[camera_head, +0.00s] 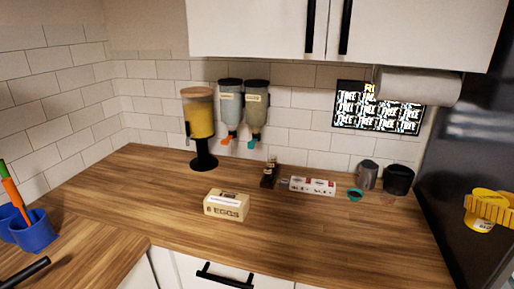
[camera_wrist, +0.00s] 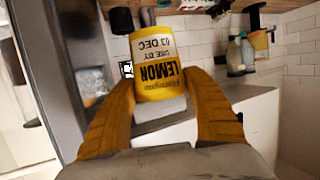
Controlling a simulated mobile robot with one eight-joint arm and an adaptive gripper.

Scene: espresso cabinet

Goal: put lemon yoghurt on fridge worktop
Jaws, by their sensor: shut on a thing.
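The lemon yoghurt (camera_wrist: 157,68) is a yellow pot with a white label reading "LEMON", upside down in the wrist view. My gripper (camera_wrist: 160,88) has its two yellow fingers shut on the pot, one on each side. In the head view the yoghurt (camera_head: 481,225) and part of my gripper (camera_head: 490,208) show at the right edge, in front of the dark fridge (camera_head: 470,130). The pot is held in the air. A wooden worktop (camera_head: 330,245) stretches to the left of it; whether this is the fridge worktop I cannot tell.
An egg box (camera_head: 226,205) stands mid-worktop. A yellow dispenser (camera_head: 200,120) is further left. The front right of the worktop is clear.

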